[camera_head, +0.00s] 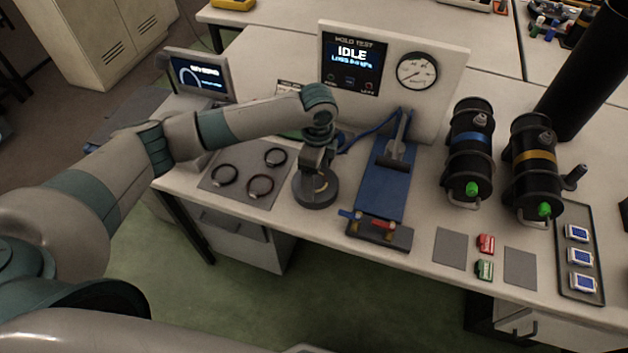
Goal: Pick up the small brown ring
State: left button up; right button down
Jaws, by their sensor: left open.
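My left gripper (318,172) points down over a round dark dish (313,203) near the table's front edge. It is open, with its fingertips low over the dish. A small brown curved piece (322,185), which looks like part of the small brown ring, shows on the dish beside the fingertips. The gripper hides some of it, and I cannot tell whether the fingers touch it. Three larger dark rings (259,187) lie on a grey mat (213,183) to the left of the dish. My right gripper is not in view.
A blue fixture (385,190) with a lever stands right of the dish. A test panel with a gauge (417,71) stands behind it. Two black cylinders (470,150) stand farther right, near a tray (585,239) of small blue-faced items. A small monitor (197,75) is at back left.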

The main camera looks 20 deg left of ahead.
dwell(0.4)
pick_arm(q)
jog(key=c, duration=1.1)
jog(key=shift+r+b, duration=0.3)
jog(key=shift+r, duration=0.2)
jog(key=r, duration=0.1)
jog(key=r+b, duration=0.1)
jog(key=r, duration=0.1)
jog(key=shift+s+d+r, duration=0.15)
jog(key=shift+s+d, duration=0.05)
jog(key=shift+d, duration=0.2)
jog(key=s+d+r+b, duration=0.1)
jog(key=s+d+r, duration=0.1)
jog(key=d, duration=0.1)
jog(key=s+d+r+b, duration=0.1)
jog(key=s+d+r, duration=0.1)
jog(key=d, duration=0.1)
jog(key=s+d+r+b, duration=0.1)
jog(key=s+d+r, duration=0.1)
jog(key=d, duration=0.1)
jog(key=shift+r, duration=0.35)
jog(key=shift+a, duration=0.15)
